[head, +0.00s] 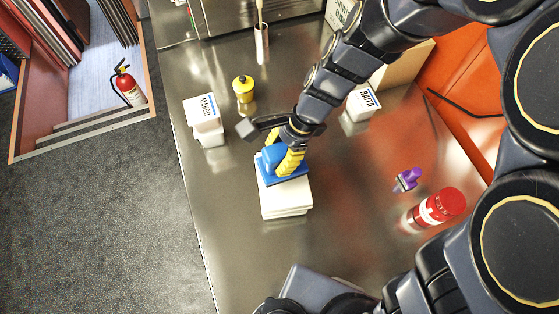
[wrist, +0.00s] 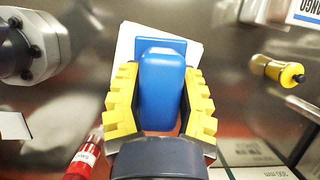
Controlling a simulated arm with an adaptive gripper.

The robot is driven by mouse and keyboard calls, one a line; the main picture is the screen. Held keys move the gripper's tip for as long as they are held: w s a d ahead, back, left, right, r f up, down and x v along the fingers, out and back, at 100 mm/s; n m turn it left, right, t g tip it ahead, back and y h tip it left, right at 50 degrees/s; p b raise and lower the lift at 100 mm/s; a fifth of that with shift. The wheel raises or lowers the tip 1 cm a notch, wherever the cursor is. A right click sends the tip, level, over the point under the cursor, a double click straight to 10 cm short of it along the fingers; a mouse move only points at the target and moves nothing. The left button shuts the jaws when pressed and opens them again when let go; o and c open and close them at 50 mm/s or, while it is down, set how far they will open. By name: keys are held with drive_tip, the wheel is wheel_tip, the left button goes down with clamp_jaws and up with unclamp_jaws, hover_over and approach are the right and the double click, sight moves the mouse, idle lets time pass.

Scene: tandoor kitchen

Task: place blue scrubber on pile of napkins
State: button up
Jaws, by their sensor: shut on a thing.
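The blue scrubber (head: 272,159) is over the far end of the white pile of napkins (head: 287,200). It appears to touch the top of the pile, but I cannot tell for sure whether it rests there. My gripper (head: 290,160) comes down from above with its yellow fingers on the scrubber. In the wrist view the blue scrubber (wrist: 160,88) sits between the two yellow fingers of my gripper (wrist: 160,95). The napkins (wrist: 128,42) show behind it, mostly hidden by the scrubber.
A white MANGO container (head: 205,118) and a yellow-topped jar (head: 244,88) stand left of my arm. A RAITA container (head: 360,105), a purple item (head: 407,179) and a red bottle (head: 440,206) are to the right. The steel counter (head: 240,250) is clear in front of the napkins.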

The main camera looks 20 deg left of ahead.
sight(279, 164)
drive_tip(key=shift+f, duration=1.7)
drive_tip(key=o, duration=1)
drive_tip(key=shift+f, duration=0.1)
drive_tip(key=v, duration=1.2)
